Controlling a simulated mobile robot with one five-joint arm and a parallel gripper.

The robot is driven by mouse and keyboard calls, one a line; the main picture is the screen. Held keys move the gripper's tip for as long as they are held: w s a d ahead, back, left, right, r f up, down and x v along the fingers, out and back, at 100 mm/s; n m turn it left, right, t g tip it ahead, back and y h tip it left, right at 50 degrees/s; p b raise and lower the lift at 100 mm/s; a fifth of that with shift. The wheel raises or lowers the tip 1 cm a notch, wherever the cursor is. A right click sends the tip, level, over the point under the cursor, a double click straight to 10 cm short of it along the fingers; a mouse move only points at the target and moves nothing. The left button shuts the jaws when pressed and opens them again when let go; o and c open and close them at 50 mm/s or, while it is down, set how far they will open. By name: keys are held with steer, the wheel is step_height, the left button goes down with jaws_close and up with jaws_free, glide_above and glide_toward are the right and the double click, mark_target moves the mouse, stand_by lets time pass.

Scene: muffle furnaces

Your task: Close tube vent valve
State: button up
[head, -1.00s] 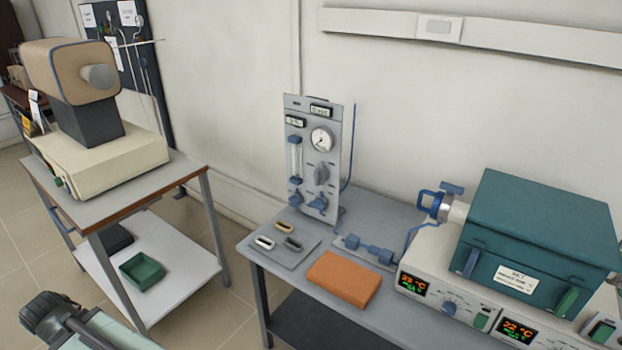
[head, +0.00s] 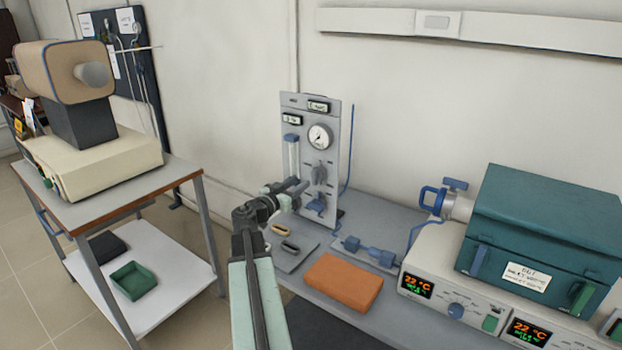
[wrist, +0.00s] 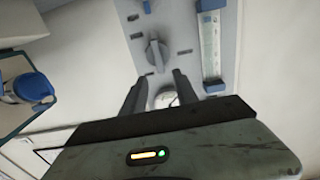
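No label readable here names the tube vent valve. Blue valve-like parts show in several places. A blue handle (head: 455,184) sits on the pale tube end (head: 459,207) at the teal furnace's left side. Two blue fittings (head: 352,243) lie on a small plate on the bench. A blue knob (head: 316,206) is low on the grey gas panel (head: 333,160), near my gripper (head: 298,187). In the wrist view my gripper (wrist: 160,82) is open, fingers apart, facing the panel. A grey knob (wrist: 155,52) shows beyond the fingertips, and the gauge (wrist: 165,98) between the fingers.
An orange block (head: 343,282) and a tray (head: 290,254) with small boats lie on the bench. The teal furnace (head: 545,235) stands at right on its controller. A separate cart (head: 120,195) with a beige instrument stands at left. Space above the orange block is clear.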

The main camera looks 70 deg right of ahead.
mark_target(313, 173)
steer(key=x, duration=0.7)
steer(key=shift+d, duration=0.25)
jaws_close()
